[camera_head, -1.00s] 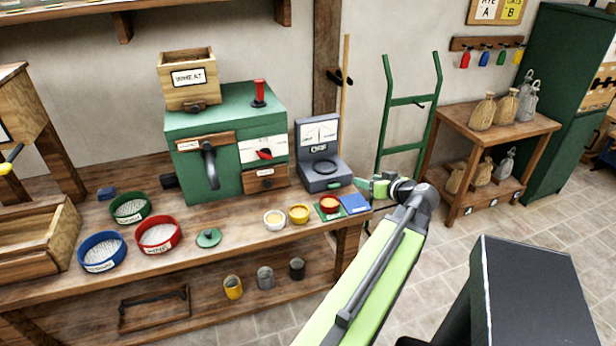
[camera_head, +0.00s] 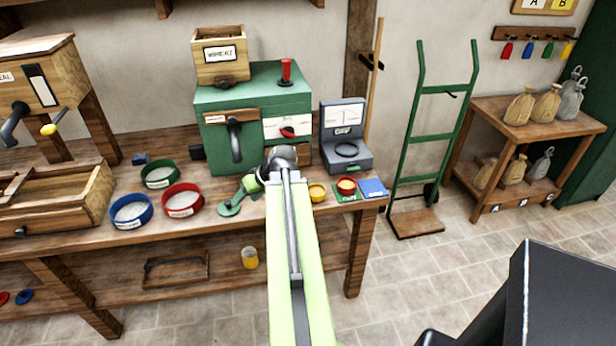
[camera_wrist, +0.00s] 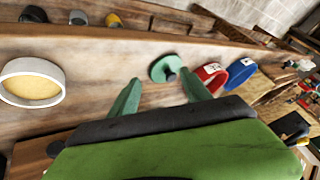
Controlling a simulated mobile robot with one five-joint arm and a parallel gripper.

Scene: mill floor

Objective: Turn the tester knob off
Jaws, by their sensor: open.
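The tester (camera_head: 345,155) is a grey device with an upright dial face and a dark ring on its base. It stands on the bench, right of the green mill. I cannot make out a separate knob on the tester. My gripper (camera_head: 237,201) is open and empty at the front of the bench, left of the tester and apart from it. Its fingertips are near a green lid with a dark knob (camera_head: 229,209). The wrist view shows my open fingers (camera_wrist: 160,94) with the lid (camera_wrist: 160,69) beyond them. The tester is not in that view.
The green mill (camera_head: 213,103) has a red pointer (camera_head: 288,133) on its front. Red (camera_head: 183,212) and blue (camera_head: 142,221) sieves are left. A green hand truck (camera_head: 436,140) stands right.

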